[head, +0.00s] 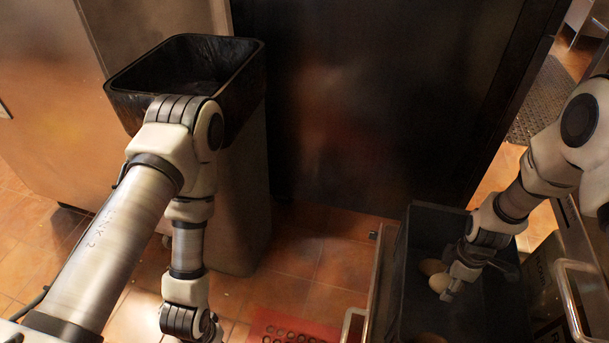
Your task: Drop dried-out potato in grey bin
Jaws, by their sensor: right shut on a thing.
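My right gripper (450,287) is down inside a dark crate (384,290) at the lower right. It is shut on a pale tan potato (439,283). A second potato (431,267) lies right beside it, and another potato (430,339) shows at the bottom edge of the picture. I cannot tell from their looks which one is dried out. The tall grey bin (240,205) with a black rim stands at the upper left, its dark inside seeming empty. My left arm passes in front of the bin; its gripper is cut off below the picture.
A dark, flat-faced appliance (350,110) stands behind, between the bin and the crate. A red perforated mat (290,327) lies on the tiled floor (310,260). Metal handles (352,322) flank the crate. The space between my left arm and the crate is open.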

